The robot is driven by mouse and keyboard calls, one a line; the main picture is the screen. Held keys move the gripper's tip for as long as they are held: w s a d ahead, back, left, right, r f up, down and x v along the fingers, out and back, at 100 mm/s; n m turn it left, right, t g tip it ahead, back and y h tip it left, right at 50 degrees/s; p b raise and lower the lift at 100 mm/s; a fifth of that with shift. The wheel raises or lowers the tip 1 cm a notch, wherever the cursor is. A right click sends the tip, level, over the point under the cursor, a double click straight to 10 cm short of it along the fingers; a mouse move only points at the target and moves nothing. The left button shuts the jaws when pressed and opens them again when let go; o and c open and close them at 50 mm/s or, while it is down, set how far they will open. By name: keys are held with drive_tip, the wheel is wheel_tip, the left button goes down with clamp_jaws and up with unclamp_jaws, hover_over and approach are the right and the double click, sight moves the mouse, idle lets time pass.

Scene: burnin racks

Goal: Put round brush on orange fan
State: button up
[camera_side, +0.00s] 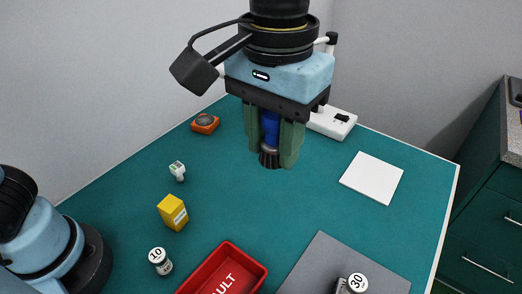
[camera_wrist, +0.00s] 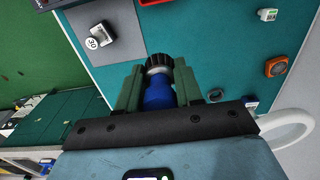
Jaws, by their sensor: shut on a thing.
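The round brush (camera_side: 270,128) has a blue handle, a metal collar and dark bristles pointing down. It also shows in the wrist view (camera_wrist: 158,92). My gripper (camera_side: 274,150) is shut on its handle and holds it upright, clear above the table. The green fingers (camera_wrist: 160,90) stand on either side of the brush. The orange fan (camera_side: 205,123) is a small orange square block with a dark round centre, at the back left of the table. In the wrist view the orange fan (camera_wrist: 276,66) lies at the right. The brush is apart from it.
A yellow box (camera_side: 173,212), a small white-green device (camera_side: 177,170), a 10 weight (camera_side: 160,260) and a red bin (camera_side: 224,272) stand left and front. A grey mat (camera_side: 325,268) with a 30 weight (camera_side: 354,284) is in front. A white pad (camera_side: 372,178) and white switch box (camera_side: 333,122) lie right.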

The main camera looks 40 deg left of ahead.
sight(205, 120)
wheel_tip(205, 120, up, 7)
drive_tip(key=shift+r, duration=0.1)
drive_tip(key=w+a+n, duration=0.3)
drive_tip(key=w+a, duration=0.3)
drive_tip(key=a, duration=0.2)
drive_tip(key=w+a+n, duration=0.3)
drive_tip(key=w+a, duration=0.3)
drive_tip(key=a, duration=0.2)
drive_tip(key=w+a+n, duration=0.4)
drive_tip(key=w+a, duration=0.2)
drive_tip(key=a, duration=0.2)
drive_tip(key=shift+w+a+r, duration=0.15)
drive_tip(key=shift+w+a, duration=0.05)
drive_tip(key=shift+w, duration=0.1)
drive_tip(key=a+f+n, duration=0.1)
drive_tip(key=a+n, duration=0.3)
drive_tip(key=a, duration=0.8)
drive_tip(key=shift+m, duration=0.3)
drive_tip(key=f, duration=1.8)
drive_tip(key=w+f, duration=0.1)
drive_tip(key=f, duration=0.8)
drive_tip(key=shift+f, duration=0.4)
drive_tip(key=o, duration=1)
drive_tip(key=shift+f, duration=0.1)
drive_tip(key=shift+o, duration=0.2)
